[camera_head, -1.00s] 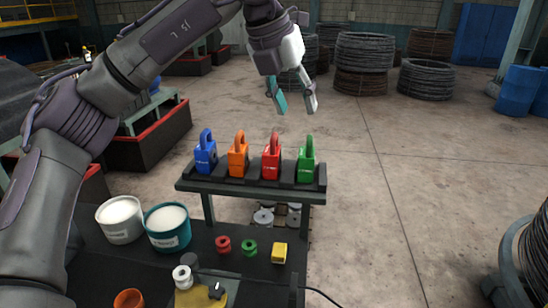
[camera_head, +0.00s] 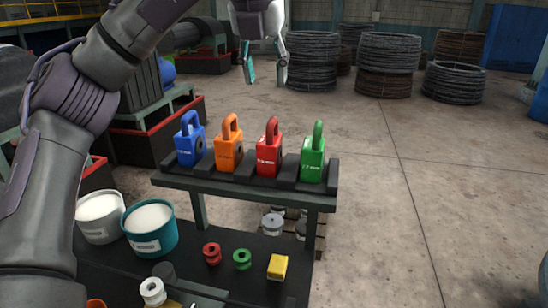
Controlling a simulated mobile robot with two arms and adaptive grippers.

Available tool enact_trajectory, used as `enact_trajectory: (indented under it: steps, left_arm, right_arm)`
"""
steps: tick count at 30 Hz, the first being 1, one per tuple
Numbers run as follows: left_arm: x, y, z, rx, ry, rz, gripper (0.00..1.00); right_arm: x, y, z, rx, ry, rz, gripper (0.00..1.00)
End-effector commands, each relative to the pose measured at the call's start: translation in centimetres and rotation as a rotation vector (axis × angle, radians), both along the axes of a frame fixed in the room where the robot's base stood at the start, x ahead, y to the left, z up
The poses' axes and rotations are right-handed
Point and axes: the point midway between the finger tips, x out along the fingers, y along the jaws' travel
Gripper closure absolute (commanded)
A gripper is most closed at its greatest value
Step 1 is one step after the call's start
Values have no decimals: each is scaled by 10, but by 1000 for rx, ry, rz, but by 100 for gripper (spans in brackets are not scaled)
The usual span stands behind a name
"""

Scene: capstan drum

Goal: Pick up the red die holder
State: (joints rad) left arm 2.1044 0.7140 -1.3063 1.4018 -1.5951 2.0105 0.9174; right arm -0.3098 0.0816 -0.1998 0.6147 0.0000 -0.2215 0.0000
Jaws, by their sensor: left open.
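The red die holder (camera_head: 269,150) is a block with a loop handle on top. It stands upright in a slot of the black rack shelf (camera_head: 240,186), between the orange die holder (camera_head: 229,146) and the green die holder (camera_head: 313,155). The blue die holder (camera_head: 190,140) stands at the left end. My left gripper (camera_head: 265,80) is open and empty, with its fingers pointing down. In the picture it is above the red die holder's handle, clearly apart from it. My right gripper is not in view.
On the lower bench stand a white bucket (camera_head: 100,215), a teal bucket (camera_head: 149,230), a red spool (camera_head: 212,253), a green spool (camera_head: 242,259) and a yellow block (camera_head: 277,267). Wire coils (camera_head: 390,62) are stacked behind. The floor at right is clear.

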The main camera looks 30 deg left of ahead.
Motion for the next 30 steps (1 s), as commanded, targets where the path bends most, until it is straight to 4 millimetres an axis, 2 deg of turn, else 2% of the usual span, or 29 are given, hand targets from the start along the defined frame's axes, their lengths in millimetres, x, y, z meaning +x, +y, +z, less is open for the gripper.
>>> enact_trajectory:
  steps: [4, 12, 17, 20, 24, 30]
  left_arm:
    - [9, 3, -25, -3, 8, -1, 53]
    - [27, 7, -65, 0, 4, -1, 53]
    - [31, 8, -75, -1, 2, 0, 53]
    - [36, 10, -81, 1, 4, 0, 53]
    - [46, 12, -100, 0, 6, -1, 53]
    - [53, 13, -120, -1, 2, 0, 53]
  right_arm:
    - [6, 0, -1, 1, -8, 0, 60]
    - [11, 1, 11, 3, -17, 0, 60]
    - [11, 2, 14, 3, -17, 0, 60]
    - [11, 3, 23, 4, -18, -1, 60]
    - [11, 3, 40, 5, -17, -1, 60]
    - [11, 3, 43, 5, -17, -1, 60]
